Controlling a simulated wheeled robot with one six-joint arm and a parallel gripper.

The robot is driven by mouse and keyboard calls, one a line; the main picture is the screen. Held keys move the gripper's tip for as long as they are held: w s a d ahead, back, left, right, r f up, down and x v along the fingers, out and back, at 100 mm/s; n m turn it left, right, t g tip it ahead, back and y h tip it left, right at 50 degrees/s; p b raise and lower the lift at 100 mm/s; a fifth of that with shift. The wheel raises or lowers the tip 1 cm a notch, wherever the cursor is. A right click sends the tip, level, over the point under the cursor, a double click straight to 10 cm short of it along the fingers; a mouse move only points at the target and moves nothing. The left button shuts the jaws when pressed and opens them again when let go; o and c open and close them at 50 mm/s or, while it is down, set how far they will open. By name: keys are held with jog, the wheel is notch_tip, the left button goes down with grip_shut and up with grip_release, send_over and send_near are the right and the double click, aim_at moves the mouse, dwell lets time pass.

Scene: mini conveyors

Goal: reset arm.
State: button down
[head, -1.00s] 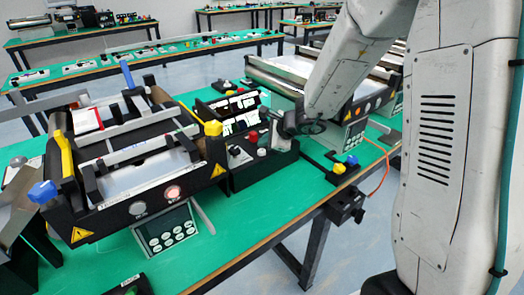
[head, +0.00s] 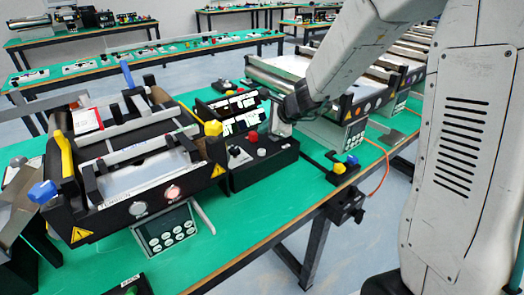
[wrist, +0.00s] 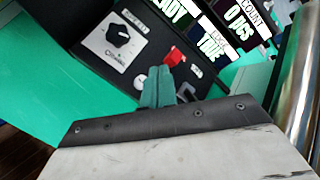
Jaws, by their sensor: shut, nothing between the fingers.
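My gripper (head: 279,129) is at the end of my arm, just above the back right part of a black control box (head: 262,166) in the head view. In the wrist view its dark green fingertips (wrist: 157,88) are together with nothing between them. They point toward the control box (wrist: 92,55), which has a black knob (wrist: 119,36) and a red button or switch (wrist: 174,57). Whether the fingertips touch the red part cannot be told. In the head view the red button (head: 251,136) stands clear on the box top.
A mini conveyor (head: 130,170) with yellow and blue parts stands left of the box, with a keypad panel (head: 166,231) in front. Another conveyor (head: 345,110) stands behind right. A small block with yellow and blue buttons (head: 344,168) sits near the green table's (head: 255,222) edge.

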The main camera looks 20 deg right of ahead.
dwell(0.3)
jog(key=shift+s+a+n, duration=0.15)
jog(key=shift+a+n, duration=0.15)
jog(key=shift+a, duration=0.05)
jog(key=s+a+r+n+g+y, duration=0.1)
jog(key=s+a+r+n+g, duration=0.15)
jog(key=s+n, duration=0.45)
jog(key=s+a+r+n+g+y, duration=0.15)
jog(key=s+n+g, duration=0.3)
jog(key=s, duration=0.55)
jog(key=s+d+r+n+h, duration=0.3)
jog(key=s+n, duration=0.1)
jog(key=s, duration=0.6)
jog(key=s+d+r+n+h, duration=0.3)
jog(key=s+d+n+h, duration=0.1)
jog(key=s, duration=0.5)
jog(key=shift+s+r+n, duration=0.4)
jog(key=shift+n, duration=0.05)
jog(key=c, duration=2.1)
grip_release()
jog(key=shift+d, duration=0.1)
jog(key=shift+c, duration=0.2)
